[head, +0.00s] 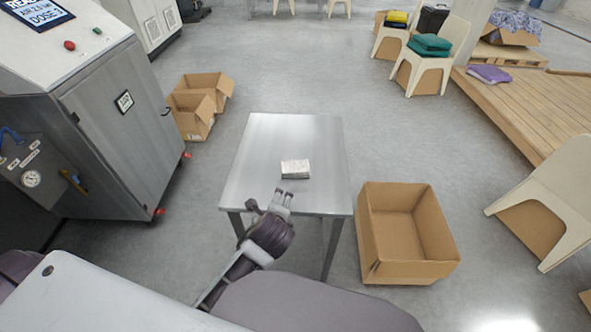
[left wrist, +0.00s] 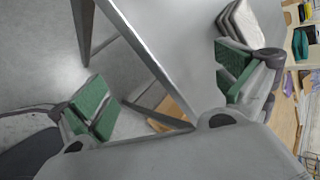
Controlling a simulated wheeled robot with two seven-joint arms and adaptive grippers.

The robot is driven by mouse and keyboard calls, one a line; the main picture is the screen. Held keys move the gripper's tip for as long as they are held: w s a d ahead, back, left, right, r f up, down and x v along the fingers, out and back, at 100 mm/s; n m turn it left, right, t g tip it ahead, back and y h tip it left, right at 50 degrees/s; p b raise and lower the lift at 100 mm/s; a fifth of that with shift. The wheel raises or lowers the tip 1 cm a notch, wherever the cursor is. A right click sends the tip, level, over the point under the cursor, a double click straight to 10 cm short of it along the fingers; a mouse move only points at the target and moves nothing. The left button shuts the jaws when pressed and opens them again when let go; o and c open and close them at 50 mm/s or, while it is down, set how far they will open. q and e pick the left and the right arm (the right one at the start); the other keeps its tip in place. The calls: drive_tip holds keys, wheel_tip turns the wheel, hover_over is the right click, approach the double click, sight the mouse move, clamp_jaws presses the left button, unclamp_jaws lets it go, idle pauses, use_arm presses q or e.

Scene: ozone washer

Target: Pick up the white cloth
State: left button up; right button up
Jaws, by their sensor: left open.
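The white cloth (head: 295,169) lies folded in a small stack on the metal table (head: 262,150), a little right of the tabletop's middle. In the left wrist view the cloth (left wrist: 241,22) shows at the top, just beyond one of my gripper's fingers. My left gripper (head: 284,196) is near the table's front edge, on the near side of the cloth and apart from it in the head view. In the left wrist view its green-padded fingers (left wrist: 165,90) are wide apart with nothing held between them. My right gripper is not in view.
An empty open cardboard box (head: 405,235) stands on the floor right of the table. Two open boxes (head: 197,105) stand behind left, beside a grey machine (head: 120,120). Chairs (head: 430,60) and a wooden platform (head: 520,100) are on the right. The rest of the tabletop is clear.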

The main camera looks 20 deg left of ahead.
use_arm(q)
drive_tip(key=w+r+m, duration=0.1)
drive_tip(key=m, duration=0.1)
drive_tip(key=w+d+r+m+t, duration=0.1)
drive_tip(key=m, duration=0.1)
drive_tip(key=w+d+r+m+t, duration=0.1)
drive_tip(key=m, duration=0.1)
drive_tip(key=shift+w+d+r+m+y, duration=0.25)
drive_tip(key=shift+r+m+y, duration=0.05)
drive_tip(key=shift+m+y, duration=0.1)
drive_tip(key=r+m, duration=0.1)
drive_tip(key=w+d+r+m+t, duration=0.1)
drive_tip(key=m, duration=0.1)
drive_tip(key=d+m+t, duration=0.1)
drive_tip(key=shift+w+d+r+m, duration=0.1)
drive_tip(key=shift+w+r+m, duration=0.3)
drive_tip(key=shift+w+d+r+m+t, duration=0.2)
drive_tip(key=shift+d+r+m+t, duration=0.2)
drive_tip(key=shift+m, duration=0.4)
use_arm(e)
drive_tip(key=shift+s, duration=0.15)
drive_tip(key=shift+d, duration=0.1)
